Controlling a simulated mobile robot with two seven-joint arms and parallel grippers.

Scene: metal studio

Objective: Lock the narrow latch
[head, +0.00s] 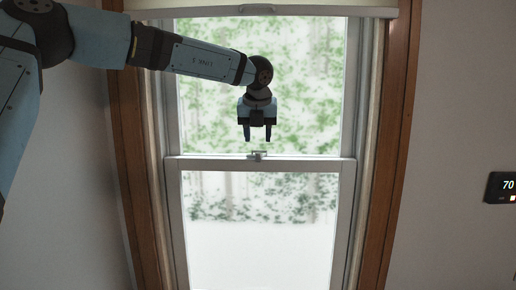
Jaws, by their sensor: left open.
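The narrow latch (257,155) is a small metallic piece at the middle of the window's horizontal meeting rail (310,164). It is too small to tell which way its lever points. My left gripper (257,137) points downward just above the latch, with its two dark fingers apart and nothing between them. The fingertips look a short way above the latch in the picture; I cannot tell the gap in depth. My right gripper does not show.
A brown wooden frame (395,130) surrounds the window, with plain walls on both sides. A roller shade (300,8) hangs at the top. A dark thermostat (501,187) reading 70 is on the right wall. The space right of my left gripper is clear.

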